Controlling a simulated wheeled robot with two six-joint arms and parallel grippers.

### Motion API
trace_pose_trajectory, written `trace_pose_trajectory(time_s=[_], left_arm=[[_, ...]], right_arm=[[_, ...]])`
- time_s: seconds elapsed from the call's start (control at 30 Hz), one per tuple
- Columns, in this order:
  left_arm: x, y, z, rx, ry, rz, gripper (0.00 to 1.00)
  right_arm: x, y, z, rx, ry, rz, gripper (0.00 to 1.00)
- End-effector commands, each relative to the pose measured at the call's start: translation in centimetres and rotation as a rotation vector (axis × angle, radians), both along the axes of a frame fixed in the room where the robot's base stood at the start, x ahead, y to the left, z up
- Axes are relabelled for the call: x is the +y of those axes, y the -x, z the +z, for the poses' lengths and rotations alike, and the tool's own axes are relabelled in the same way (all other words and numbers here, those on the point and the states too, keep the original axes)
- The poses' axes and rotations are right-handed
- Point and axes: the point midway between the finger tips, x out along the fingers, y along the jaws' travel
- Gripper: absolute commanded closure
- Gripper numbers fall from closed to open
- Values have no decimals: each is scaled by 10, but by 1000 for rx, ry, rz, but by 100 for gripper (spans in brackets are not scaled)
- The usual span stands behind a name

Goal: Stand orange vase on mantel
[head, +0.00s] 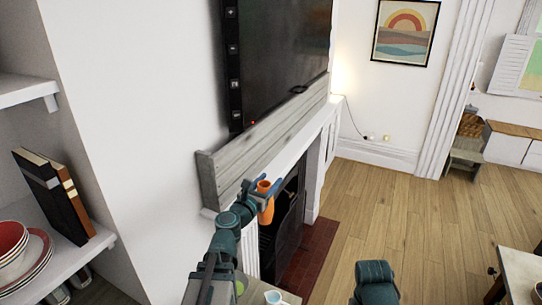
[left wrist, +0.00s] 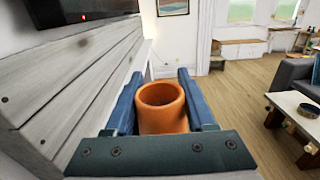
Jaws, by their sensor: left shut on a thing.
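The orange vase (head: 266,204) is held upright in my left gripper (head: 262,187), whose blue fingers lie on either side of it. In the left wrist view the vase (left wrist: 163,108) shows its open round mouth between the two fingers (left wrist: 165,100). The white mantel (head: 300,143) runs along the wall above the fireplace, with a grey wooden board (head: 265,143) at its back. The vase is at the near end of the mantel, by its front edge. I cannot tell whether its base touches anything. My right gripper is not in view.
A dark television (head: 285,55) hangs above the board. The mantel top farther along looks bare. A shelf with books (head: 55,195) and bowls (head: 14,245) stands at the left. A table (head: 522,272) stands at the right.

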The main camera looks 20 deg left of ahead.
Motion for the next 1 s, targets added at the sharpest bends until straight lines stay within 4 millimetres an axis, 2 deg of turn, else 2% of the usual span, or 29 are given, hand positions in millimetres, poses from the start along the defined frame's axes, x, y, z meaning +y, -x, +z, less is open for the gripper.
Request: trace_pose_trajectory(time_s=[0.03,0.1,0.4,0.57,0.87,1.0], left_arm=[[16,-7,-2,0,0,7,100],[34,-12,-4,0,0,7,100],[103,-31,-10,0,0,5,100],[122,-36,-12,0,0,3,100],[127,-37,-12,0,1,1,100],[141,-41,-14,0,0,4,100]], right_arm=[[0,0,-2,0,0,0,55],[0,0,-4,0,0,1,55],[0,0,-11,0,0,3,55],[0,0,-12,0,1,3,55],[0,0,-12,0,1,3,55],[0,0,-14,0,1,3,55]])
